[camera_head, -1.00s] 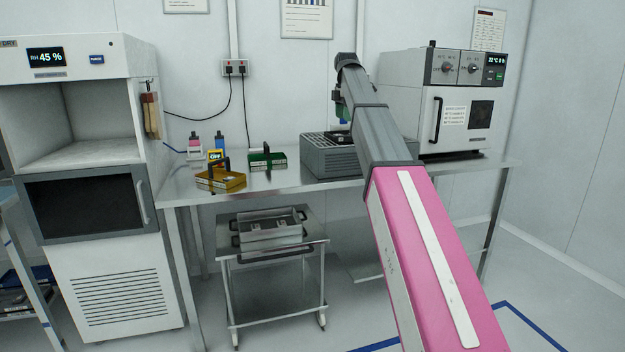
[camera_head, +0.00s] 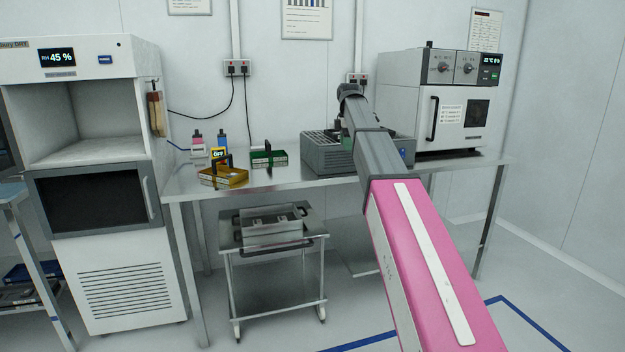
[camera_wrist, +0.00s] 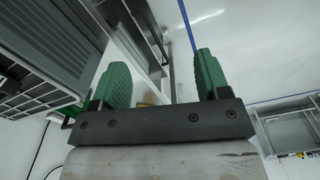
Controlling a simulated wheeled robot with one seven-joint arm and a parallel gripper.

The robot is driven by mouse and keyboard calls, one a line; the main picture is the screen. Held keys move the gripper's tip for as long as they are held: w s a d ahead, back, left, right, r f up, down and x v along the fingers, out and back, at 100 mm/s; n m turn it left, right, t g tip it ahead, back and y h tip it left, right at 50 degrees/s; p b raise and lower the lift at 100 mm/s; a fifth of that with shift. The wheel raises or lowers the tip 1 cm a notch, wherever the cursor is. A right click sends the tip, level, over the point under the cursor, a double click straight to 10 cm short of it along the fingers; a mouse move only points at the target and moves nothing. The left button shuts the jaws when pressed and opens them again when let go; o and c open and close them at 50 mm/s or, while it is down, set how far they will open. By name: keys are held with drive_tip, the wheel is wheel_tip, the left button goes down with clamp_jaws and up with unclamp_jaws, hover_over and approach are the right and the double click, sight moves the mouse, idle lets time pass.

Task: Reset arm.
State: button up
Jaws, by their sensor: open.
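My arm reaches from the lower right of the head view up toward the bench. Its end is raised in front of the grey slotted box, and the arm hides part of that box. My gripper (camera_wrist: 162,80) shows in the wrist view with two green fingers spread wide apart and nothing between them. In the head view the fingers are hidden behind the arm.
A metal bench (camera_head: 280,184) holds the grey slotted box (camera_head: 330,160), a white oven (camera_head: 440,115), a yellow tray (camera_head: 222,181) and a green tray (camera_head: 268,159). A cart (camera_head: 273,265) with a metal tray (camera_head: 270,232) stands in front. A dry cabinet (camera_head: 95,190) stands left.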

drive_tip(key=s+d+f+m, duration=0.1)
drive_tip(key=s+f+m, duration=0.25)
drive_tip(key=f, duration=0.55)
drive_tip(key=s+d+f+m, duration=0.15)
drive_tip(key=s+f, duration=0.25)
drive_tip(key=f, duration=0.6)
drive_tip(key=s+d+f+m, duration=0.1)
drive_tip(key=s+f+m, duration=0.3)
drive_tip(key=f, duration=0.5)
drive_tip(key=s+d+f+m, duration=0.3)
drive_tip(key=s+f+m, duration=0.6)
drive_tip(key=s+f, duration=1)
drive_tip(key=shift+s+f+m, duration=0.3)
drive_tip(key=shift+s+f, duration=0.05)
drive_tip(key=shift+s, duration=0.15)
